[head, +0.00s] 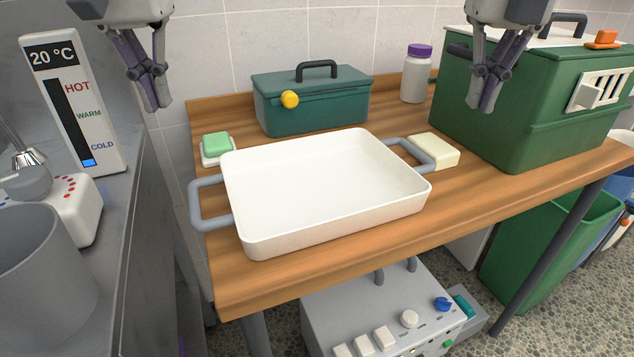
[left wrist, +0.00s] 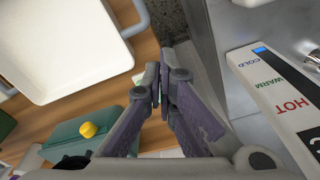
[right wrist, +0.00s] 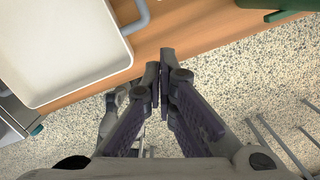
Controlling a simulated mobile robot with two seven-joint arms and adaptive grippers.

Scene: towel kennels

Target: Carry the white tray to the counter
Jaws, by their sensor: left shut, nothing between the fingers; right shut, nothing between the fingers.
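The white tray (head: 325,185) sits empty on a wooden table, with a grey loop handle at each end: the left handle (head: 208,205) and the right handle (head: 412,152). My left gripper (head: 153,108) is shut and empty, in the air to the left of the tray and above its level. In the left wrist view the tray (left wrist: 65,50) is at the upper left, apart from the fingers. My right gripper (head: 484,108) is shut and empty, in the air to the right of the tray, in front of the green box. The tray (right wrist: 60,50) also shows in the right wrist view.
A teal toolbox (head: 312,105) stands behind the tray. A green soap (head: 216,146) and a cream block (head: 433,151) lie near its handles. A green carrier (head: 520,120) and a purple-capped bottle (head: 416,75) stand further right and back. A grey counter (head: 140,210) with a thermometer sign (head: 72,100) is at left.

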